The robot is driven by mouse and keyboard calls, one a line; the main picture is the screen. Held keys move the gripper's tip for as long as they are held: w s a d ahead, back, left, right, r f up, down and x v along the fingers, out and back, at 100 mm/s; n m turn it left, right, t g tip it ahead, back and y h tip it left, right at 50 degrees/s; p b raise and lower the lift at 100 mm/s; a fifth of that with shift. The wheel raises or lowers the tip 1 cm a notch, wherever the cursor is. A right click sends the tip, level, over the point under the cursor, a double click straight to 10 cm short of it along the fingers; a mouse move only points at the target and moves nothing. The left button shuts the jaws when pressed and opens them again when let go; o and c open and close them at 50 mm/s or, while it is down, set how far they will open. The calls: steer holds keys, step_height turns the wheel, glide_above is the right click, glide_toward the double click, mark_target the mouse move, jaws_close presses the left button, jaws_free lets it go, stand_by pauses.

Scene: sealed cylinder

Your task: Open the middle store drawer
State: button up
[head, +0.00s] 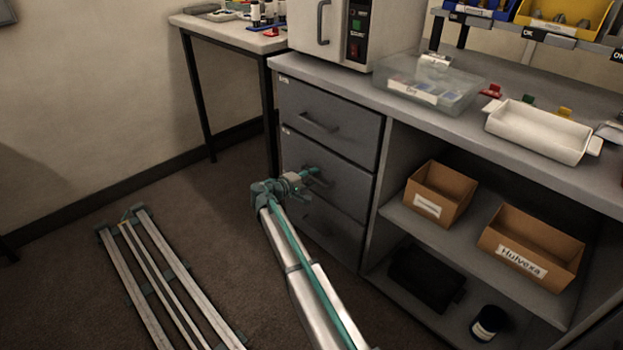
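The middle store drawer (347,187) is the second of three grey drawers stacked under the bench, on the left. Its front looks flush with the drawers above and below. My gripper (314,174) is at the left part of its front, where the handle would be. The gripper hides that handle, so I cannot tell whether the fingers are around it, touching it or short of it. The fingers are too small to show whether they are open or shut.
The top drawer (345,127) is shut, with a bar handle. The bottom drawer (332,233) is partly behind my arm. Open shelves to the right hold cardboard bins (530,250). Floor rails (165,280) lie at left. The floor before the drawers is clear except for my arm.

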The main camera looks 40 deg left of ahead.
jaws_close()
steer(key=shift+s, duration=0.15)
stand_by(0.4)
